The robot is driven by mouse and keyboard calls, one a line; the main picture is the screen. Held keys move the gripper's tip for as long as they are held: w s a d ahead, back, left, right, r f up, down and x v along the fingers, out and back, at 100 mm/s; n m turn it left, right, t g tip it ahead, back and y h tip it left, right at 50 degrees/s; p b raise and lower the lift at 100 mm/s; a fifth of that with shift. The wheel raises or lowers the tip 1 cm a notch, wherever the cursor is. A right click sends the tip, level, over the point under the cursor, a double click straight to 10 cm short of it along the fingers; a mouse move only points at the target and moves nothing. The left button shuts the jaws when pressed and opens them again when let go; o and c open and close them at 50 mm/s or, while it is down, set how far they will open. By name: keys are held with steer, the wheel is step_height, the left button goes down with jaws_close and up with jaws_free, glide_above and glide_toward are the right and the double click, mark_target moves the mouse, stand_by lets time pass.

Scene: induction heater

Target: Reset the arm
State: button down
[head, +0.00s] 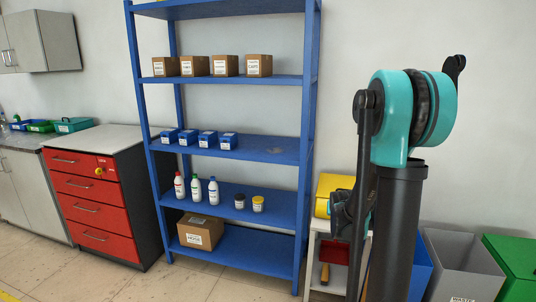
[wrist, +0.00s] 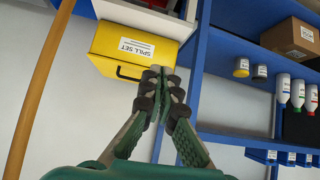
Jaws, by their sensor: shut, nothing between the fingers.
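My gripper (wrist: 165,82) is shut with nothing between its fingers in the wrist view, which looks upside down. Its fingertips appear in front of a yellow spill set box (wrist: 132,48); I cannot tell how large the gap is. In the head view my arm (head: 392,130) is folded at the right, with its upper joint raised and a dark link hanging down. This link partly hides the yellow box (head: 328,192) and the white stand under it.
A blue shelf rack (head: 290,152) holds cardboard boxes, blue boxes, bottles and jars. A red drawer cabinet (head: 85,187) stands left. Grey (head: 462,262) and green (head: 515,262) bins stand right. A broom handle (wrist: 38,95) is at the wrist view's left. Floor before the rack looks clear.

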steer(key=s+a+f+g, duration=0.1)
steer(key=s+a, duration=0.1)
steer(key=s, duration=0.8)
steer(key=s+a+f+n+g+y, duration=0.1)
steer(key=s+a+g, duration=0.1)
steer(key=s, duration=0.8)
steer(key=s+a+f+n+g+y, duration=0.1)
steer(key=s+a, duration=0.3)
steer(key=s, duration=0.6)
steer(key=shift+s+f+g, duration=0.3)
steer(key=shift+f+g, duration=0.1)
steer(key=shift+g, duration=0.3)
